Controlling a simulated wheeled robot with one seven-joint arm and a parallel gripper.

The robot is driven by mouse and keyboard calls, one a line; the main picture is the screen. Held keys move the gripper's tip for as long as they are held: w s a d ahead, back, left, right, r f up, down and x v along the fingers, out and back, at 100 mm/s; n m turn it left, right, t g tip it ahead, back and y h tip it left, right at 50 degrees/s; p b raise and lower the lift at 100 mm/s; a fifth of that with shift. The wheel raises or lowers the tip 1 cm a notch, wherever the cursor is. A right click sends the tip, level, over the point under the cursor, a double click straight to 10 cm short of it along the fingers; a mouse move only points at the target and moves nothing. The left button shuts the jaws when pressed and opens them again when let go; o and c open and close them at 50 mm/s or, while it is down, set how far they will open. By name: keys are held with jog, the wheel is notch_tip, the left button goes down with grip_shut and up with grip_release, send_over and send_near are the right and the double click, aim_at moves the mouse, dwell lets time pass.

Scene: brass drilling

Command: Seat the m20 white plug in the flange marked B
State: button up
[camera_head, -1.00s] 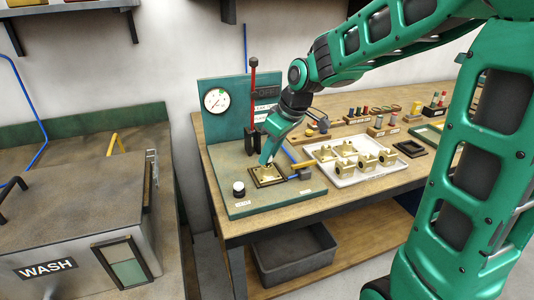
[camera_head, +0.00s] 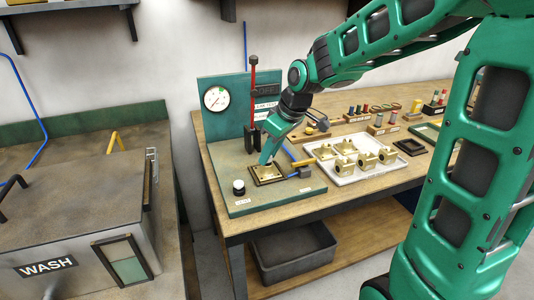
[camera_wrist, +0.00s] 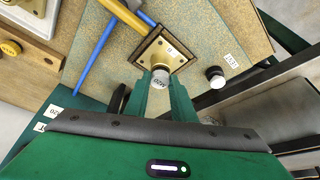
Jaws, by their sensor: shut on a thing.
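The brass flange (camera_head: 268,181) lies as a square plate in a dark frame on the green fixture base. In the wrist view the flange (camera_wrist: 176,62) carries a small dark letter that I cannot read surely. My gripper (camera_head: 265,161) points down at the flange. In the wrist view my gripper (camera_wrist: 160,92) is shut on the white plug (camera_wrist: 161,77), whose end has dark lettering. The plug overlaps the flange's near part. The flange's bore is hidden, and I cannot tell whether the plug touches it.
A black knob with a white cap (camera_head: 239,188) stands left of the flange. A yellow-handled valve (camera_head: 303,164) is at its right. A red lever (camera_head: 253,85) and gauge (camera_head: 216,99) rise behind. A white tray (camera_head: 345,181) of brass fittings lies to the right.

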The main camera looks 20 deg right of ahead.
jog(key=shift+f, duration=0.25)
dwell(0.5)
jog(key=o, duration=1.5)
jog(key=shift+r, duration=0.15)
jog(key=shift+r, duration=3.4)
